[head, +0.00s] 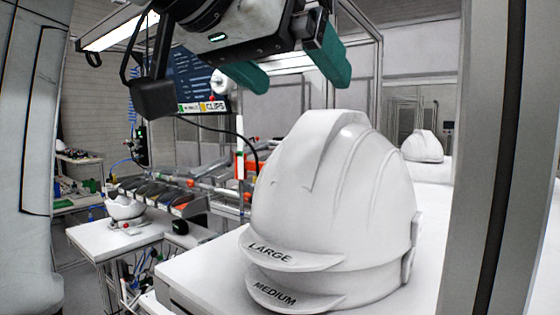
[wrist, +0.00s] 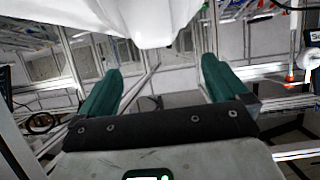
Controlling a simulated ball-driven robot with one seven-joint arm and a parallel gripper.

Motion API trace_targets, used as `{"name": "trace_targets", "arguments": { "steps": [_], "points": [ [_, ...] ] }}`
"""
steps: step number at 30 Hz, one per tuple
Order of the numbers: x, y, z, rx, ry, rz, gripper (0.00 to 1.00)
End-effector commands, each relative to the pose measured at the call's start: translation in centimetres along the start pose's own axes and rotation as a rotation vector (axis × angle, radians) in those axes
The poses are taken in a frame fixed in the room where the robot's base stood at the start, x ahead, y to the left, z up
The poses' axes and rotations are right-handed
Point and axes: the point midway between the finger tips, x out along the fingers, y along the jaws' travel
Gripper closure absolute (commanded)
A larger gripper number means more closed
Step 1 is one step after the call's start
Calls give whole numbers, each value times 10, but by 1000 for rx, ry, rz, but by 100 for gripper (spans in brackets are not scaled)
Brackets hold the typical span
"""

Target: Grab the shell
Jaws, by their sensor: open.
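A white helmet shell marked LARGE (head: 325,185) sits stacked on another white shell marked MEDIUM (head: 300,295), on a white table in the head view. Only the brim and lower edge of the MEDIUM shell show. My gripper (head: 290,85) is above the stack, a little to its upper left in the head view, with its green fingers apart and nothing between them. In the wrist view my gripper (wrist: 160,85) has its two green fingers spread wide. A white shell surface (wrist: 155,20) shows at the top of the wrist view, beyond the fingers and not touching them.
The white table (head: 200,270) carries the stack. Another white helmet (head: 422,146) sits farther back right. A grey post (head: 480,170) stands at the right. A side table (head: 110,240) at the left holds a white bowl-like item (head: 124,207). Bins (head: 165,195) stand behind.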

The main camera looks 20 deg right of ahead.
Motion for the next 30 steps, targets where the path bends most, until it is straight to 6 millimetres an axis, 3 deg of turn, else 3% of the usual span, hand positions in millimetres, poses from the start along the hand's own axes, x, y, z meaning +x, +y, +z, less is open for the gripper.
{"name": "trace_targets", "arguments": {
  "steps": [21,30],
  "points": [
    [93,6,-1,0,-2,1,0],
    [104,5,-4,-1,0,0,0]
  ]
}}
